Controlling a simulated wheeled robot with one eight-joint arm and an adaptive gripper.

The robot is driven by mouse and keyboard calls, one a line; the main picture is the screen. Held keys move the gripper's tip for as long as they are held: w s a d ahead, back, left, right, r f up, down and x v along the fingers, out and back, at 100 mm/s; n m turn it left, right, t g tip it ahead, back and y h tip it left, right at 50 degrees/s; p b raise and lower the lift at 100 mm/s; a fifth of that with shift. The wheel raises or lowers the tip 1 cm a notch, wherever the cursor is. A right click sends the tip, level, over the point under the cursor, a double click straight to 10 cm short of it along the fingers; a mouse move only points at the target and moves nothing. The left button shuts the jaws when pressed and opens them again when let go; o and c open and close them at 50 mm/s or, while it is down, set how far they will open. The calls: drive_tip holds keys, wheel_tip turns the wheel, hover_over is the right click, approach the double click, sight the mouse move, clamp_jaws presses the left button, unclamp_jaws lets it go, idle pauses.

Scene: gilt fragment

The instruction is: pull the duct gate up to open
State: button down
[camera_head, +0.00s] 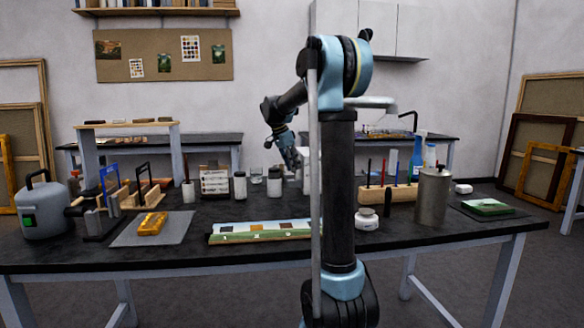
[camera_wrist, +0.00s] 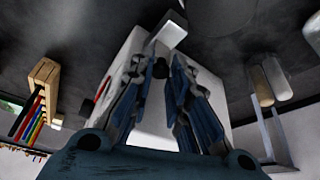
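My gripper (camera_head: 290,157) hangs over the middle of the black table in the head view, fingers pointing down. In the wrist view its two blue-and-grey fingers (camera_wrist: 162,75) stand apart, with no thing clearly held between them. A white box-like body (camera_wrist: 150,120), probably the duct gate's housing, shows behind and between the fingers. A pale block (camera_wrist: 170,32), perhaps the gate's handle, lies just beyond the fingertips; I cannot tell whether they touch it. In the head view a white piece (camera_head: 304,160) shows beside the gripper, mostly hidden by my arm.
White jars (camera_head: 240,185) stand left of the gripper. A wooden rack (camera_head: 388,193) with tools and a grey canister (camera_head: 433,196) stand to the right. A painted strip (camera_head: 262,231) lies in front. The rack (camera_wrist: 42,75) also shows at the wrist view's left.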

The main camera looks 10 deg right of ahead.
drive_tip(key=shift+r, duration=1.25)
drive_tip(key=c, duration=1.8)
unclamp_jaws()
drive_tip(key=shift+w+a, duration=0.1)
drive_tip(key=v, duration=1.1)
drive_tip(key=shift+a+r, duration=0.25)
drive_tip(key=shift+r, duration=0.1)
